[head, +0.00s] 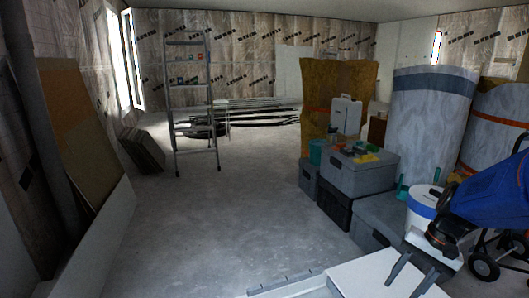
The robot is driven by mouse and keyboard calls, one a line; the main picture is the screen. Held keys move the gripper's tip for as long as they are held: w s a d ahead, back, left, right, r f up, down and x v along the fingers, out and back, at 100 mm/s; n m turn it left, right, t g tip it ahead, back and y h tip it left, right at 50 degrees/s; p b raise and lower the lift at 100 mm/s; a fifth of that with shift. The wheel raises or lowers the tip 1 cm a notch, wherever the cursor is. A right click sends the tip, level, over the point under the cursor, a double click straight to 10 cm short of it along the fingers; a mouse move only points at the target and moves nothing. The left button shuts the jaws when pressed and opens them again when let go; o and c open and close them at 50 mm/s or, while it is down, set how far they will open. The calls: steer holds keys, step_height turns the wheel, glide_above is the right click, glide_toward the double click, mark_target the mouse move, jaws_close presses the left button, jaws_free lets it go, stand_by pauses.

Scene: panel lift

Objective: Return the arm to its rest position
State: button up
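My gripper (404,287) is at the lower right of the head view. Its two dark fingers are spread apart and point down and to the left, with nothing visible between them. A white flat surface (362,279) shows behind and below the fingers; I cannot tell whether they touch it. The rest of my arm is only partly visible at the right edge.
Grey storage boxes (358,175) stand at centre right, with wrapped rolls (432,120) behind. A stepladder (190,95) stands at the back left. Boards (78,130) lean on the left wall. The concrete floor (220,220) is clear in the middle.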

steer(key=s+a+r+n+t+h, duration=0.3)
steer(key=s+a+r+n+t, duration=0.1)
steer(key=s+a+r+n, duration=0.3)
steer(key=shift+s+a+n+t+h, duration=0.35)
steer(key=shift+s+a+n, duration=0.45)
steer(key=shift+a, duration=0.95)
steer(key=shift+s, duration=0.2)
